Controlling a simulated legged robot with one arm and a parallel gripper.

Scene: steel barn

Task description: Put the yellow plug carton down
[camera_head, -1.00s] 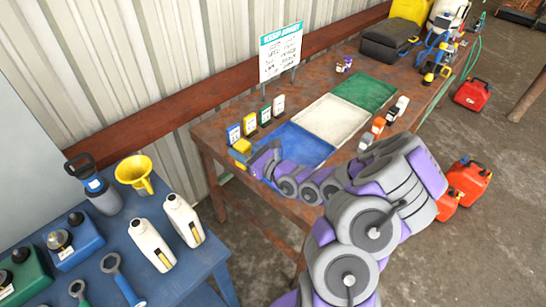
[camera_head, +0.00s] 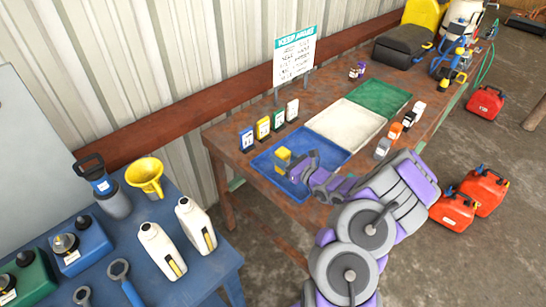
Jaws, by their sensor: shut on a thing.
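The yellow plug carton (camera_head: 281,155) is at the end of my gripper (camera_head: 288,164), which is shut on it. Carton and gripper are over the left part of the blue tray (camera_head: 329,151) on the rusty brown table. Whether the carton touches the tray floor is hard to tell, and its lower part is partly hidden by my gripper. My arm reaches in from the lower right and covers the tray's front right edge.
A white tray (camera_head: 345,123) and a green tray (camera_head: 381,95) sit beyond the blue one. Several coloured cards stand behind it, one of them yellow (camera_head: 263,128). A sign (camera_head: 294,57) stands behind.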

